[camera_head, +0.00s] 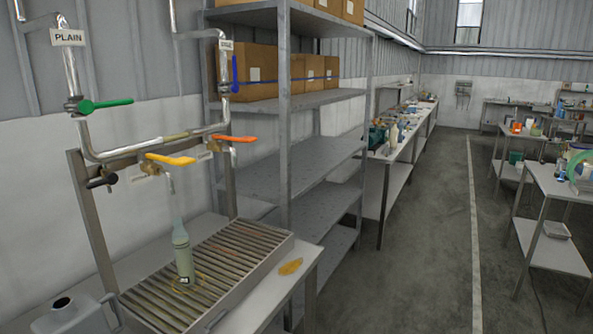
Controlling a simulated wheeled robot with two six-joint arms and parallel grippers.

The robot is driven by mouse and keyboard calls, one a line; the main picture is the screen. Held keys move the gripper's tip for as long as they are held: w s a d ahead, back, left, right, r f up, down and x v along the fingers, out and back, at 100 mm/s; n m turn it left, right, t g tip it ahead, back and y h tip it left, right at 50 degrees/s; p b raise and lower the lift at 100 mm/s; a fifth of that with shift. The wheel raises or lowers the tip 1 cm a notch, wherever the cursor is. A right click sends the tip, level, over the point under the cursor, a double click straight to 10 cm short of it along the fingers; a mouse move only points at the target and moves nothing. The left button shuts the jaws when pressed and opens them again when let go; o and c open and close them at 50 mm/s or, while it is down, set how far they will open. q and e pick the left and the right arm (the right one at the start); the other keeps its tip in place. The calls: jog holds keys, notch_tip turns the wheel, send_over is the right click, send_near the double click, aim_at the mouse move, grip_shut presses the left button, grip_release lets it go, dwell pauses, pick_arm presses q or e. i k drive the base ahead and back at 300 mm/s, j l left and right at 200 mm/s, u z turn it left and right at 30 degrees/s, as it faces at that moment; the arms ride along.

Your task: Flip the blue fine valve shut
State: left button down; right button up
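The blue valve handle (235,75) is on the right-hand vertical pipe (223,63), at the upper left of the head view. The handle stands upright, roughly in line with that pipe. A small label (226,46) above it is too small to read surely. The left pipe carries a "PLAIN" sign (68,37) and a green valve handle (106,103) lying roughly level, across its pipe. Neither of my grippers shows in the head view, and nothing touches the blue handle.
An orange handle (233,138) and a yellow handle (170,159) sit lower on the pipework. A bottle (183,256) stands on the slatted grate (238,246) under the spout. A grey jug (76,318) is at front left. A metal shelf rack (286,118) with boxes stands close behind the blue handle.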

aim_at(235, 71)
jog(key=i+l+u, duration=0.1)
jog(key=u, duration=0.55)
jog(key=i+l+u, duration=0.15)
jog(key=i+l, duration=0.15)
jog(key=i+l+u, duration=0.1)
jog(key=i+l, duration=0.15)
jog(key=l, duration=0.15)
jog(key=i+l+u, duration=0.15)
jog(key=i+l, duration=0.15)
jog(key=i+l+u, duration=0.15)
jog(key=l, duration=0.35)
jog(key=i, duration=0.05)
